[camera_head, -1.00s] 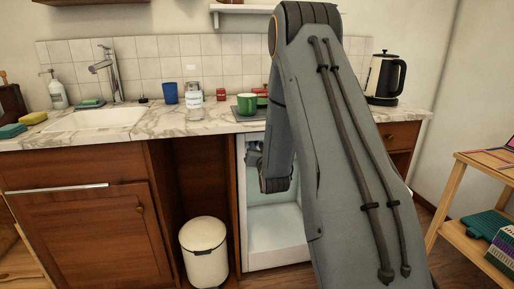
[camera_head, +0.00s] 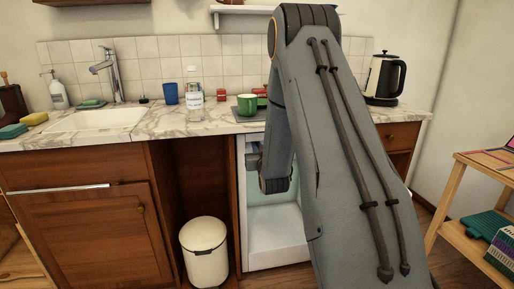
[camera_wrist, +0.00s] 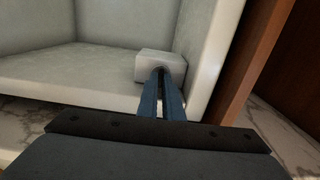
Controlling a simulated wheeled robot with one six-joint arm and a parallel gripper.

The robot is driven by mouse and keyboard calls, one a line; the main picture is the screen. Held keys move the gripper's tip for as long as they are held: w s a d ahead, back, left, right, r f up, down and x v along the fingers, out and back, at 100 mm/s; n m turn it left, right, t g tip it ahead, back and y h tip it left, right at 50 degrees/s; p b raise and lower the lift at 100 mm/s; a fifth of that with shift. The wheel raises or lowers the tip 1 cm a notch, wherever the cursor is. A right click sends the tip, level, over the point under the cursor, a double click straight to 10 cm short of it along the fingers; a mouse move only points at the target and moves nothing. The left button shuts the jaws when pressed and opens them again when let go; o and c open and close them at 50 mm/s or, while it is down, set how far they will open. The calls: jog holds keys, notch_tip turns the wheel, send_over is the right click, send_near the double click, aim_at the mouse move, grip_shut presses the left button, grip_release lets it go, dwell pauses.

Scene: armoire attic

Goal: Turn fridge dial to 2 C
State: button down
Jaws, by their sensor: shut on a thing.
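The open fridge (camera_head: 273,228) is white inside and stands under the marble counter in the head view. In the wrist view its pale inner wall (camera_wrist: 105,85) shows, with a small whitish box (camera_wrist: 150,60) in the corner. My gripper (camera_wrist: 161,72) reaches to the face of this box, its two blue-grey fingers close together and shut on the dial there. The fingertips hide most of the dial, and I cannot read its marks or setting. In the head view my arm covers much of the fridge, and only a bit of my gripper (camera_head: 254,158) shows inside it.
A white bin (camera_head: 204,250) stands on the floor left of the fridge. A green mug (camera_head: 247,104), a bottle (camera_head: 194,95) and a kettle (camera_head: 384,78) stand on the counter. In the wrist view a brown wood panel (camera_wrist: 245,60) runs close beside the fridge wall.

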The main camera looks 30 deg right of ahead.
jog(key=c, duration=1.9)
grip_release()
jog(key=v, duration=0.7)
jog(key=shift+s+a+p, duration=0.1)
jog(key=shift+s+p, duration=0.2)
jog(key=shift+s, duration=0.1)
